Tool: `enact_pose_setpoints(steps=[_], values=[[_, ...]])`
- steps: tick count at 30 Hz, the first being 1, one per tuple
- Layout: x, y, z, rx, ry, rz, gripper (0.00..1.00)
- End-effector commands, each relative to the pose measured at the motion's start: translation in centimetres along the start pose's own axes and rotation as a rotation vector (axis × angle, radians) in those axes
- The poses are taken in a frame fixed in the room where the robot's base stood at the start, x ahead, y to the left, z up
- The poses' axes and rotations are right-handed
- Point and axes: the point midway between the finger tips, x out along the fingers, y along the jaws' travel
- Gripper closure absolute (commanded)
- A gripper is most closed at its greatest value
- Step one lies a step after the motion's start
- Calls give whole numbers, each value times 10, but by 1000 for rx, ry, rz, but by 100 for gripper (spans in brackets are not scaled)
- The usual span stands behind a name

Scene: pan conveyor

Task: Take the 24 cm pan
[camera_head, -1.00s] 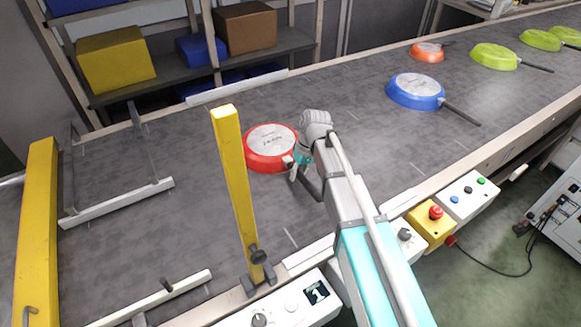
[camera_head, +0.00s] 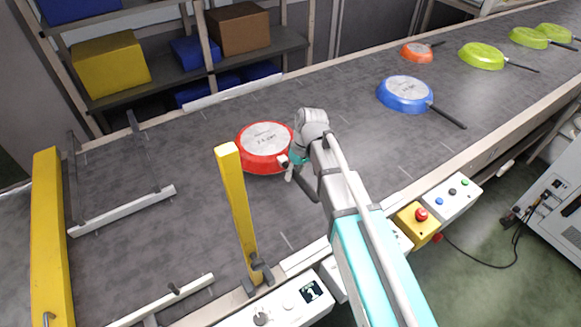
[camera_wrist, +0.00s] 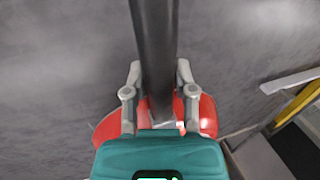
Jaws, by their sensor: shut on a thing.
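The red pan (camera_head: 265,141) is upside down, its pale base up, left of my arm in the head view. Lettering on its base seems to read 24 cm, but it is small. My gripper (camera_head: 292,166) is at the pan's right side, shut on its dark handle. In the wrist view my gripper (camera_wrist: 159,75) has one finger on each side of the handle (camera_wrist: 154,40), and the red pan (camera_wrist: 208,118) shows partly behind the teal palm. I cannot tell whether the pan touches the belt or hangs just above it.
A blue pan (camera_head: 405,94), an orange pan (camera_head: 417,53) and several green pans lie upside down farther along the grey belt (camera_head: 330,95). Shelves with boxes (camera_head: 238,30) line the back; control boxes (camera_head: 452,190) edge the front.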

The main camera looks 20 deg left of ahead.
Motion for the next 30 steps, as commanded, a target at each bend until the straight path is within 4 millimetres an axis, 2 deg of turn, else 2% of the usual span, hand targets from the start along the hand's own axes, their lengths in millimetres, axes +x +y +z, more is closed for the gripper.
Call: enact_pose_setpoints(steps=[1, 3, 9, 15, 21, 30], values=[[-10, -7, 6, -1, 2, -1, 100], [-17, -12, 12, -1, 2, -1, 100], [-26, -34, 48, -2, 2, -1, 100], [-33, -50, 72, -3, 2, -1, 100], [-37, -59, 84, -2, 2, -1, 100], [-37, -62, 88, -2, 2, -1, 100]])
